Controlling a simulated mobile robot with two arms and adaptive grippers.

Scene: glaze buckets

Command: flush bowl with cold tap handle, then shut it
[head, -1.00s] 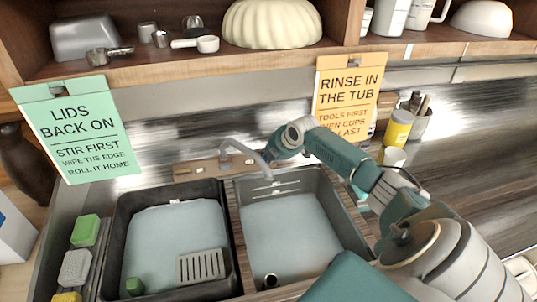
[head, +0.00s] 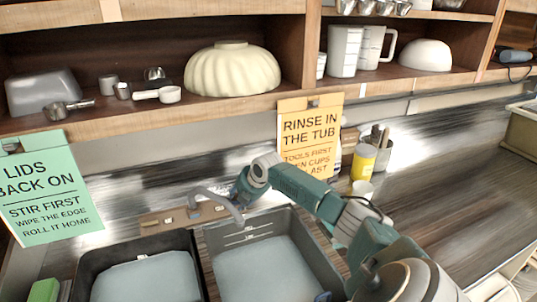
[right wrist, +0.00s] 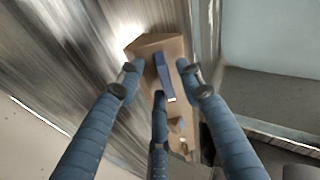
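The tap stands on a wooden block (head: 180,217) behind the tubs, with a grey curved spout (head: 218,199). In the right wrist view the wooden block (right wrist: 150,42) carries a blue tap handle (right wrist: 163,78). My right gripper (head: 241,187) is at the block's right end. In the right wrist view its fingers (right wrist: 160,80) are spread on both sides of the blue handle, apparently not closed on it. A grey tub (head: 322,262) with pale blue contents sits below the spout. No bowl shows in it. I see no running stream. My left gripper is not in view.
A black tub (head: 90,262) stands left of the grey one. A yellow jar (head: 363,162) and a white cup (head: 362,190) stand right of the tap, close to my right arm. A cream bowl (head: 232,70) and a white bowl (head: 426,55) are on the shelf.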

